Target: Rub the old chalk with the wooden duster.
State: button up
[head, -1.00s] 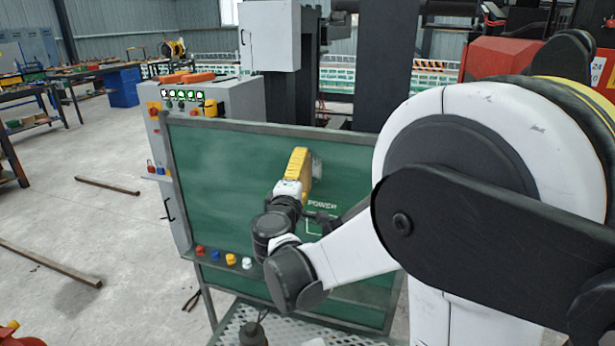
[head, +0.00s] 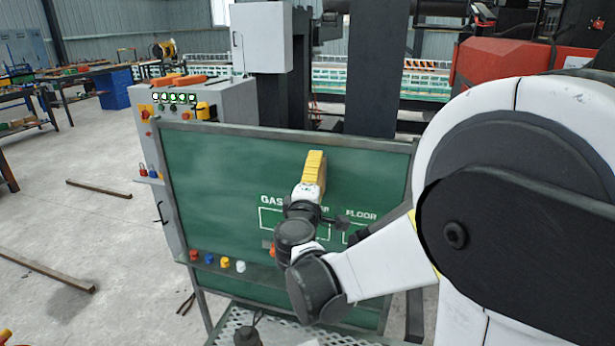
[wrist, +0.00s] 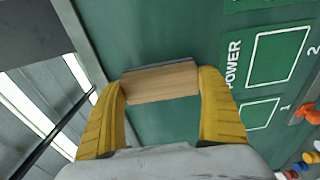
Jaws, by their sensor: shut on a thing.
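My gripper (wrist: 163,86) is shut on the wooden duster (wrist: 160,82), a pale wood block with a dark strip along its far side, held between yellow fingers. In the head view my gripper (head: 314,168) is at the upper middle of the green board (head: 225,215), above the labels; the duster is hidden there. The duster is at or very near the board; contact cannot be told. Faint whitish haze (head: 205,165) shows on the board's left part. No clear chalk mark shows beside the duster; any behind it is hidden.
White labels GAS (head: 270,200) and FLOOR (head: 361,216) with outlined boxes are on the board. Red, blue, yellow and white pieces (head: 225,262) stand along its lower ledge. A grey control cabinet (head: 225,103) stands behind. Loose bars (head: 45,270) lie on the floor at left.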

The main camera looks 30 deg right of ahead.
aim_at(297, 169)
jog(key=shift+s+d, duration=1.75)
jog(key=shift+w+a, duration=1.25)
jog(key=shift+w, duration=0.05)
jog(key=shift+w+a+b, duration=0.55)
jog(key=shift+w+a, duration=1.8)
jog(key=shift+a, duration=0.15)
jog(key=v, duration=0.6)
jog(key=shift+w+a, duration=0.2)
